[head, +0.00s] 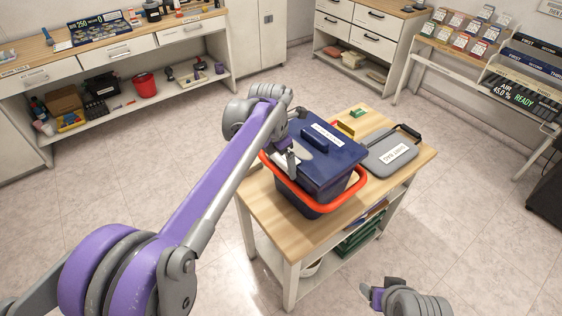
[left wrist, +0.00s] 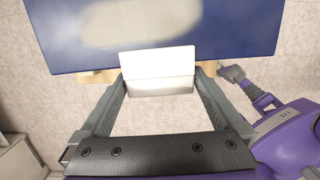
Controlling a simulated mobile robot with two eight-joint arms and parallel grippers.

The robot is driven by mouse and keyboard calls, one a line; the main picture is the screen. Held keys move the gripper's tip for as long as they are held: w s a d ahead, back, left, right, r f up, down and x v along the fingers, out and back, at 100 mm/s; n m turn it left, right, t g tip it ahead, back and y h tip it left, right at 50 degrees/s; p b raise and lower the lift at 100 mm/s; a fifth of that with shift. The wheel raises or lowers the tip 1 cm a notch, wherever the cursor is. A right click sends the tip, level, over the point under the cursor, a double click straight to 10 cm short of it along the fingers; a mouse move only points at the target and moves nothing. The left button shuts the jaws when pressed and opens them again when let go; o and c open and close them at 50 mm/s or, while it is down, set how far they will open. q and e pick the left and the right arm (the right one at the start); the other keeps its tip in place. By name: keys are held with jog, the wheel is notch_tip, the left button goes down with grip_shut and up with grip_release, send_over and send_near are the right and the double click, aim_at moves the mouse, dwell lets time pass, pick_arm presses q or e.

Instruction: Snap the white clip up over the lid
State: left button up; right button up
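A blue lid (head: 325,139) lies on the blue box (head: 297,201) on the small wooden table. In the left wrist view the lid (left wrist: 245,35) fills the top, with a pale glare on it. The white clip (left wrist: 158,68) is at the lid's near edge. My left gripper (head: 291,158) is at the box's left side. In its wrist view its two fingers (left wrist: 160,80) lie against both sides of the clip, so it looks shut on it. My right gripper (head: 372,293) is low in the head view, away from the table; its finger state is unclear.
A red-orange handle (head: 345,202) runs around the box. A grey labelled lid or case (head: 392,151) lies on the table's right side, near small yellow and green items. Shelved counters stand at the back. The floor around the table is clear.

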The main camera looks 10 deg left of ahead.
pick_arm(q)
notch_tip(320, 180, up, 11)
jog(key=s+a, duration=0.1)
jog(key=shift+s+f+p, duration=0.15)
jog(key=shift+p, duration=0.2)
jog(key=shift+a, duration=0.1)
jog(key=s+a+f+m+t, duration=0.1)
jog(key=s+a+f+m, duration=0.1)
jog(key=s+f+m, duration=0.4)
jog(key=s+a+f+m+t, duration=0.1)
jog(key=s+a+f+m, duration=0.2)
jog(key=s+m, duration=0.8)
jog(key=s+a+f+m+t+y, duration=0.1)
jog(key=s+a+f+m+t, duration=0.1)
jog(key=s+f+m, duration=0.6)
jog(key=s+m, duration=0.1)
jog(key=m, duration=0.1)
jog(key=shift+s+a+f+m, duration=0.2)
jog(key=shift+a+f+m, duration=0.1)
jog(key=shift+a, duration=0.05)
